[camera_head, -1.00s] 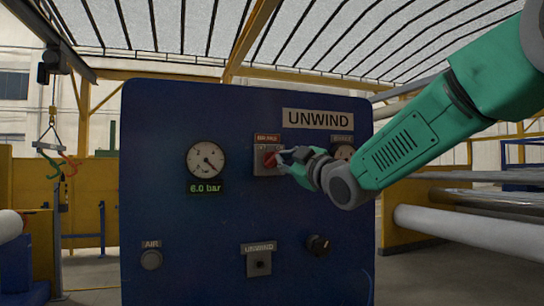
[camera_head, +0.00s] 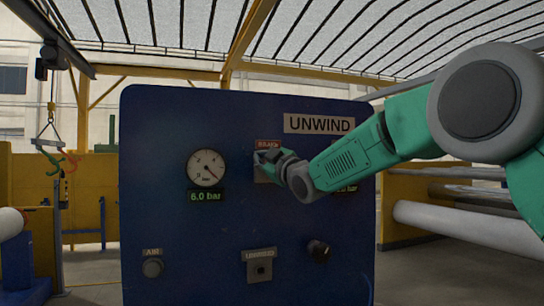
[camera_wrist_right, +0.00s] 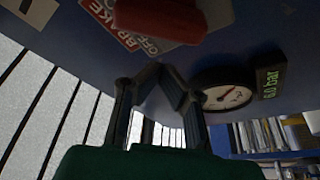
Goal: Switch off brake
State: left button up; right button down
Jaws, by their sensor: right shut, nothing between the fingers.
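The brake switch sits under a red BRAKE label (camera_head: 267,144) on the blue UNWIND panel. In the head view my right gripper (camera_head: 262,158) is in front of the switch and hides most of it. In the right wrist view the red switch handle (camera_wrist_right: 160,18) is close, at the top, with the label reading BRAKE and OFF (camera_wrist_right: 112,24) beside it. My right gripper (camera_wrist_right: 158,80) shows there with its fingers together and empty, below the handle. I cannot tell whether it touches the handle. My left gripper is out of view.
The blue panel (camera_head: 220,245) also holds a pressure gauge (camera_head: 206,168) with a 6.0 bar display, an AIR button (camera_head: 153,268), an UNWIND switch (camera_head: 260,270) and a black knob (camera_head: 318,250). A second gauge is mostly behind my right arm. Large rollers (camera_head: 470,228) lie at right.

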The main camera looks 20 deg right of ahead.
jog(key=shift+d+f, duration=0.3)
jog(key=shift+f, duration=0.3)
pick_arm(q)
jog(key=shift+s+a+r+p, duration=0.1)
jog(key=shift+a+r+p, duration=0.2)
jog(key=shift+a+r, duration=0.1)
pick_arm(e)
jog(key=shift+s+d+f, duration=0.2)
jog(key=shift+d+f, duration=0.45)
jog(key=shift+f, duration=0.1)
jog(key=shift+n, duration=0.3)
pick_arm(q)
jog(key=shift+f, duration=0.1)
pick_arm(e)
jog(key=shift+a+f+n, duration=0.15)
jog(key=shift+a+n, duration=0.1)
jog(key=shift+n, duration=0.25)
